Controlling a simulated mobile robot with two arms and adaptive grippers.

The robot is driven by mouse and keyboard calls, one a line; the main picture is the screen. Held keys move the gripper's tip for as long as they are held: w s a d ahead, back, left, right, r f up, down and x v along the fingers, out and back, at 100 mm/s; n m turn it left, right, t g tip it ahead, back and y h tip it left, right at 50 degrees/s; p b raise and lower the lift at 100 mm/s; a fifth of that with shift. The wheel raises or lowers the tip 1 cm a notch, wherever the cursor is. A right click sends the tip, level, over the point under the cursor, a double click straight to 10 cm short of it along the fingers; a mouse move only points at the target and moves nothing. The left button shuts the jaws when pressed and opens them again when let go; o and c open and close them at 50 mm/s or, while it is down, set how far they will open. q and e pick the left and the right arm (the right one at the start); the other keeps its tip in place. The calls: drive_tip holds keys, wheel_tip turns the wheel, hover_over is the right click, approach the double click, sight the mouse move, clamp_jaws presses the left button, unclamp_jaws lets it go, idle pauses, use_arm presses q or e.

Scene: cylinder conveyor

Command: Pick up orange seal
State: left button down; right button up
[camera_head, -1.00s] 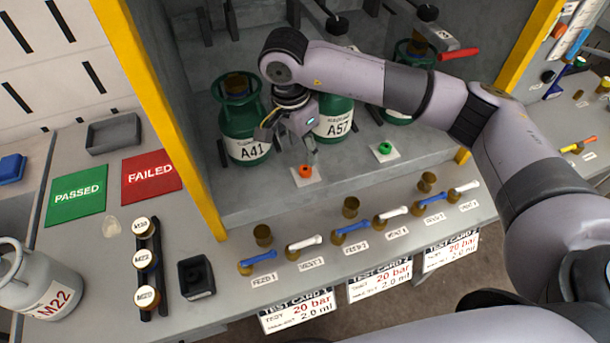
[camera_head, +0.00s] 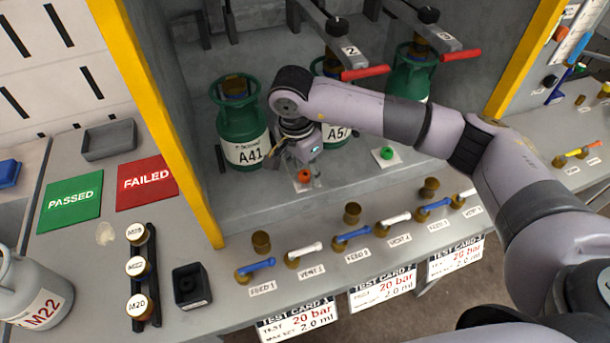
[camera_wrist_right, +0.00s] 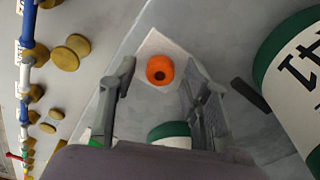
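The orange seal (camera_head: 304,176) is a small ring on a white square pad (camera_head: 306,186) on the bench shelf, in front of the green cylinders. In the right wrist view the orange seal (camera_wrist_right: 160,70) lies on its white pad, ahead of and between the two spread fingers. My right gripper (camera_head: 296,172) points down just above the pad. It also shows in the right wrist view (camera_wrist_right: 158,85), open and with nothing between its fingers. My left gripper is in neither view.
Green cylinders A41 (camera_head: 242,125) and A57 (camera_head: 337,143) stand close behind the right gripper. A green seal (camera_head: 386,153) sits on another pad to the right. Feed and vent valves line the front edge. A yellow post (camera_head: 160,130) stands at left.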

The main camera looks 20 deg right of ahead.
drive_tip(key=c, duration=0.7)
